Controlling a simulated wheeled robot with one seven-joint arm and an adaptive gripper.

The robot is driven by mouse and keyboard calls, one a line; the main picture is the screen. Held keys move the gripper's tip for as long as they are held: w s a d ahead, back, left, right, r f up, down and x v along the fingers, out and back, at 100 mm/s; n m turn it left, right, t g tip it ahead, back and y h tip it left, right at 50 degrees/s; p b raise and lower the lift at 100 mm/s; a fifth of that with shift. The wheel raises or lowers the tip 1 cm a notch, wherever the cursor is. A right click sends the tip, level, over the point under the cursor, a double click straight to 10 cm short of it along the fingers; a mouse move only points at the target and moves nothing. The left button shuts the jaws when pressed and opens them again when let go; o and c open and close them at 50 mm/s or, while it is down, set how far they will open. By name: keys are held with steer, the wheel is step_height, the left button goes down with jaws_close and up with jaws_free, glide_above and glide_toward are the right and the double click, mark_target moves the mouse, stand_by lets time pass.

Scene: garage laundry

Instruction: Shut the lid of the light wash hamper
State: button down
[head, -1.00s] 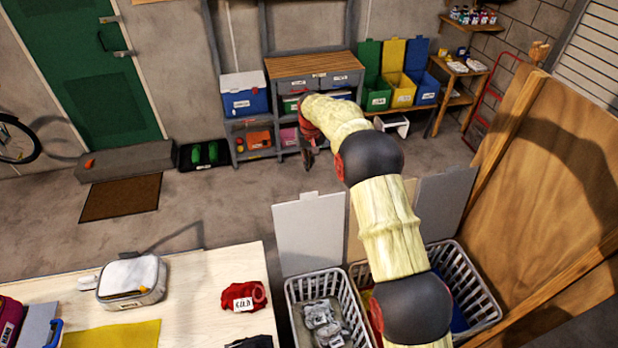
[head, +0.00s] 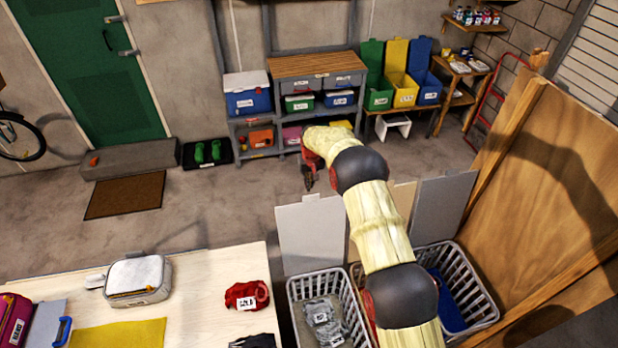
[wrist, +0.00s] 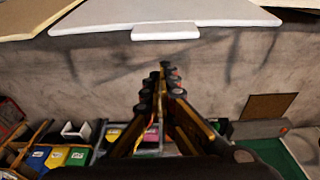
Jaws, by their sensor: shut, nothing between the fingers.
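Three open hampers stand at the lower right in the head view; no label on them is readable, so I cannot tell which is the light wash one. The left hamper (head: 294,292) holds grey cloth, and its pale grey lid (head: 310,240) stands upright behind it. The middle hamper is mostly hidden by my arm; its beige lid (head: 404,200) shows partly. The right hamper (head: 474,282) has a darker grey lid (head: 440,208), also up. My gripper (head: 308,184) is shut and empty, beyond the lids. In the wrist view, my fingers (wrist: 166,72) are together below a pale lid (wrist: 230,18) with a tab.
A table (head: 215,290) with a red cloth bundle (head: 246,296) and a white-topped case (head: 138,280) is left of the hampers. A wooden panel (head: 560,190) stands at the right. Shelving (head: 315,70) and coloured bins line the back wall. The floor between is clear.

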steer(key=s, duration=0.1)
steer(key=s+p, duration=0.1)
steer(key=shift+s+d+r, duration=0.25)
steer(key=shift+s+d, duration=0.05)
steer(key=shift+s, duration=0.05)
steer(key=shift+s, duration=0.1)
